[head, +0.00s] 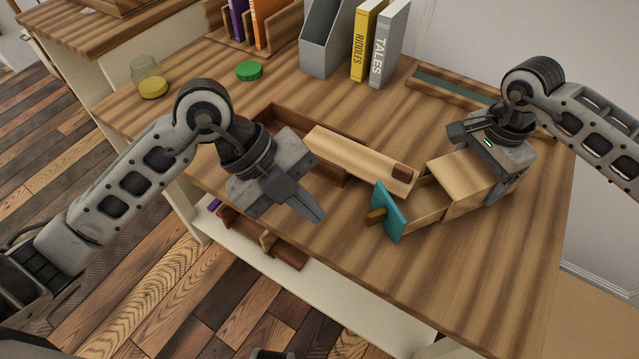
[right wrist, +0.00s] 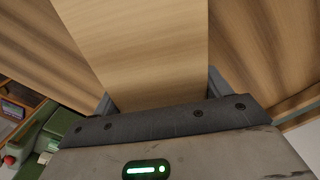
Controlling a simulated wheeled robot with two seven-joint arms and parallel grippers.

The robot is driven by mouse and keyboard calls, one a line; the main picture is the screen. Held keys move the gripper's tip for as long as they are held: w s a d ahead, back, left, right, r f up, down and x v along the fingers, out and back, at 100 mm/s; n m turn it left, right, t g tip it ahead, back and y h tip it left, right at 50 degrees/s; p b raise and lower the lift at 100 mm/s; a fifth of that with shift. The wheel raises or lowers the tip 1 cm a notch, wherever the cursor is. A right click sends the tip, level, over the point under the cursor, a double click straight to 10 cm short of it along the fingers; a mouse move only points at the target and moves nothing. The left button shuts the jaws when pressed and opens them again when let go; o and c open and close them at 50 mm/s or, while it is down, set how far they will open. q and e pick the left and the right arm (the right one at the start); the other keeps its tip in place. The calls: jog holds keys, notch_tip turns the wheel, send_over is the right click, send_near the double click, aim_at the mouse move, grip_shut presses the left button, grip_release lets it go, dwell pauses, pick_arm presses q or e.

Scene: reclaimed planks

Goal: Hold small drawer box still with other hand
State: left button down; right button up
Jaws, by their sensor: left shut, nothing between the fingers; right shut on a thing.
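The small drawer box (head: 463,182) is light wood and stands on the right part of the table. Its drawer, with a teal front (head: 389,213) and a brown wooden handle (head: 375,216), is pulled partly out toward the left. My right gripper (head: 480,165) is shut on the box from the far right side. In the right wrist view the box (right wrist: 140,50) lies between the two fingers. My left gripper (head: 314,212) is shut and empty, above the table's front part, left of the drawer handle and apart from it.
A brown open tray with a light wooden lid (head: 350,155) lies behind the drawer. A green lid (head: 249,71), a glass jar (head: 149,78), a grey file holder (head: 325,40) and books (head: 366,40) stand further back. Bare table (head: 440,280) lies in front of the box.

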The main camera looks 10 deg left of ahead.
aim_at(381, 209)
pick_arm(q)
jog(key=x, duration=0.4)
jog(key=d, duration=0.1)
jog(key=w+d, duration=0.1)
jog(key=d, duration=0.1)
jog(key=shift+w, duration=0.35)
jog(key=shift+w+d, duration=0.2)
jog(key=shift+d, duration=0.05)
jog(key=w+d, duration=0.1)
jog(key=d, duration=0.1)
jog(key=w+d, duration=0.1)
jog(key=d, duration=0.1)
jog(key=shift+w, duration=0.2)
